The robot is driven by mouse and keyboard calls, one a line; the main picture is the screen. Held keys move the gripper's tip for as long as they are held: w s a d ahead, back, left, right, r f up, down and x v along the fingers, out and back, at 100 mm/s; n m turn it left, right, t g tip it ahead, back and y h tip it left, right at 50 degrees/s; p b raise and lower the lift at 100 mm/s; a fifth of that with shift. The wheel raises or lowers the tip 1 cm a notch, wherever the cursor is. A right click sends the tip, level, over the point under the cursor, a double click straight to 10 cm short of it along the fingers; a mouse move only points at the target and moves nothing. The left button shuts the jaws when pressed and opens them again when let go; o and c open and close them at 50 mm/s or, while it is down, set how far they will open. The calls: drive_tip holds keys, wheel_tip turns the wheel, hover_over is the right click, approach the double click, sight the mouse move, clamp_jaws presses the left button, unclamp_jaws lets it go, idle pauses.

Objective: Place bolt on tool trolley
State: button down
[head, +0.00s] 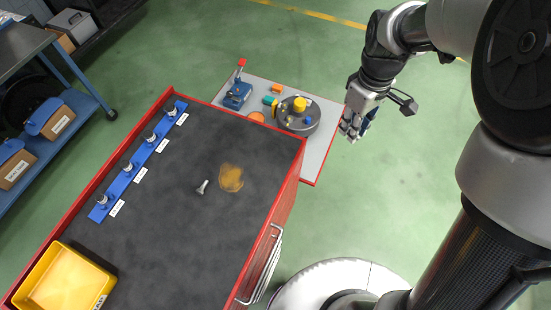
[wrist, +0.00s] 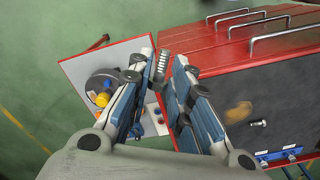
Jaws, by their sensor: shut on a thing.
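My gripper (head: 349,129) hangs over the green floor, to the right of the grey red-edged board (head: 318,157). In the wrist view, my gripper (wrist: 160,78) is shut on a grey threaded bolt (wrist: 162,62), which sticks out between the fingertips. The held bolt cannot be made out in the head view. The tool trolley (head: 150,225) is red with a dark top and stands to the left of the gripper. A loose silver bolt (head: 202,187) lies on that top beside a brown stain (head: 230,178).
A blue rail (head: 140,160) with several silver pieces and labels runs along the trolley's far left side. A yellow bin (head: 65,280) sits at its near left corner. The board carries a dark disc (head: 300,125) and a blue clamp (head: 237,95). The trolley's middle is mostly clear.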

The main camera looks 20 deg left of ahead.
drive_tip(key=s+a+r+n, duration=0.2)
drive_tip(key=s+a+n, duration=0.1)
drive_tip(key=a+n, duration=0.95)
drive_tip(key=r+n, duration=0.2)
drive_tip(key=n, duration=0.9)
hover_over(262, 165)
wheel_tip(262, 165, down, 20)
drive_tip(key=b, duration=0.4)
drive_tip(key=shift+r+b, duration=0.1)
drive_tip(key=shift+b, duration=0.25)
drive_tip(key=shift+f, duration=0.2)
drive_tip(key=c, duration=1.5)
unclamp_jaws()
drive_tip(key=shift+o, duration=0.2)
drive_tip(key=shift+r, duration=0.1)
wheel_tip(262, 165, up, 12)
drive_tip(key=p, duration=0.3)
